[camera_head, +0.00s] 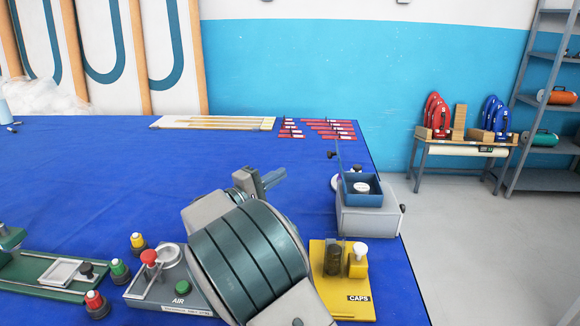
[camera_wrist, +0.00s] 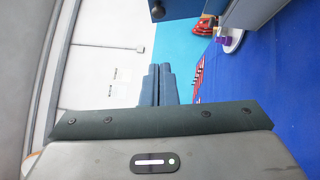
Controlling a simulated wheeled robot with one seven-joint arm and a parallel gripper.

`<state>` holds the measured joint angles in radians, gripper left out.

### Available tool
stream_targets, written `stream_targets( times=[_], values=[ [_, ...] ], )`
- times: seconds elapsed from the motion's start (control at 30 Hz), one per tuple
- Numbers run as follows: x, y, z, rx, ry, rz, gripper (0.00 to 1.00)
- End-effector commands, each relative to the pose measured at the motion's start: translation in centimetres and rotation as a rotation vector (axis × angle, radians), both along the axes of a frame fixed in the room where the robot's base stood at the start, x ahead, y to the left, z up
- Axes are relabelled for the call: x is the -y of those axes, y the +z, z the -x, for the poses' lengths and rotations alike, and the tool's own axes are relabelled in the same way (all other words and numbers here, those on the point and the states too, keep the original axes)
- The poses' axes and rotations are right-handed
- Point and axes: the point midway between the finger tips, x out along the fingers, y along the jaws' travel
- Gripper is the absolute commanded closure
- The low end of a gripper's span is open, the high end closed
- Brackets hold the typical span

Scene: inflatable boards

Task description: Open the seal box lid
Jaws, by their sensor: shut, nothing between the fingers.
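The seal box (camera_head: 370,220) is a grey box with a blue open-topped tray on it, near the table's right edge. A white round piece (camera_head: 361,187) shows inside the tray. In the wrist view the blue lid (camera_wrist: 190,8) and its dark knob (camera_wrist: 157,12) show at the top edge. My gripper (camera_head: 275,178) is left of the box, apart from it. Its fingers (camera_wrist: 157,85) are together and empty.
A yellow CAPS stand (camera_head: 340,290) is in front of the box. An AIR station (camera_head: 150,295) and a green rail fixture (camera_head: 40,280) are at the front left. Red strips (camera_head: 320,129) and a pale board (camera_head: 212,123) lie at the back. The table's middle left is clear.

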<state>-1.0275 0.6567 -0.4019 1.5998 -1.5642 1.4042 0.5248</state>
Motion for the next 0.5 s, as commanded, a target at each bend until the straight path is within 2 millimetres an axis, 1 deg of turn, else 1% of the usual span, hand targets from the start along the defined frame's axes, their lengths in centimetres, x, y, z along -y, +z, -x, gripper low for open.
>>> stream_targets(
  times=[0.2, 0.4, 0.5],
  values=[
    [3.2, 0.9, -3.3, 0.001, -0.005, 0.000, 1.00],
    [5.9, 1.4, -6.3, 0.000, -0.004, 0.001, 1.00],
    [7.5, 1.7, -6.3, 0.000, -0.002, -0.001, 1.00]
  ],
)
